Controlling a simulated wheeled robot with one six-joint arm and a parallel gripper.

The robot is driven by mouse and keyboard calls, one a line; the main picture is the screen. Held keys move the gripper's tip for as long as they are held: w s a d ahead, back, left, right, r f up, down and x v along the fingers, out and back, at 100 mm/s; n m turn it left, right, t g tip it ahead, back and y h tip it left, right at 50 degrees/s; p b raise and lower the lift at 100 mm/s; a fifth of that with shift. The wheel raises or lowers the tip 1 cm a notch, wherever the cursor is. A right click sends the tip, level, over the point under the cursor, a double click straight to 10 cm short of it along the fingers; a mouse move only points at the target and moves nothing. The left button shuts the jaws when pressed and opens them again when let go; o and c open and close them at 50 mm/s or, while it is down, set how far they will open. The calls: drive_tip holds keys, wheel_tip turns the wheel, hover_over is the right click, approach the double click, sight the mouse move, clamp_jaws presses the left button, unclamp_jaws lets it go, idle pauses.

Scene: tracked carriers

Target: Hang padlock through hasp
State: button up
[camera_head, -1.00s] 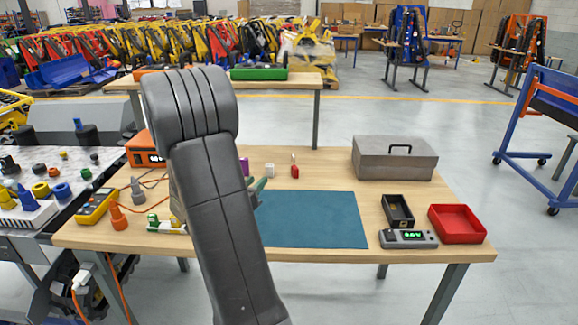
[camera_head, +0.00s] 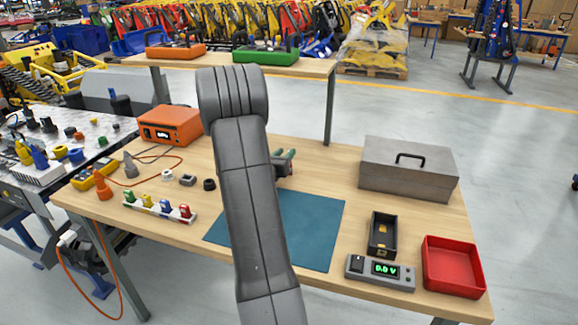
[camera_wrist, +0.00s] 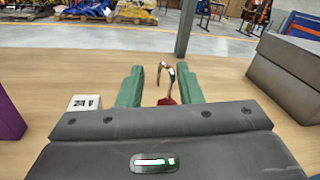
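In the wrist view a small red padlock (camera_wrist: 168,101) with a bright metal shackle stands upright on the wooden bench, its lower part hidden by my gripper's dark body. My gripper (camera_wrist: 160,72) has its two green fingers wide apart. The padlock shows between them, with a gap on each side; how far ahead it is I cannot tell. In the head view my gripper (camera_head: 284,160) is low over the bench behind my arm, which hides the padlock. I cannot make out a hasp in either view.
A grey toolbox (camera_head: 408,172) stands right of my gripper, and it also shows in the wrist view (camera_wrist: 292,78). A white block (camera_wrist: 84,103) and a purple block (camera_wrist: 8,118) are on the left. A teal mat (camera_head: 308,232), black tray (camera_head: 382,237), display unit (camera_head: 380,272) and red tray (camera_head: 452,266) lie nearer.

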drive_tip(key=shift+w+d, duration=0.25)
drive_tip(key=shift+w, duration=0.25)
clamp_jaws()
drive_tip(key=shift+r, duration=0.15)
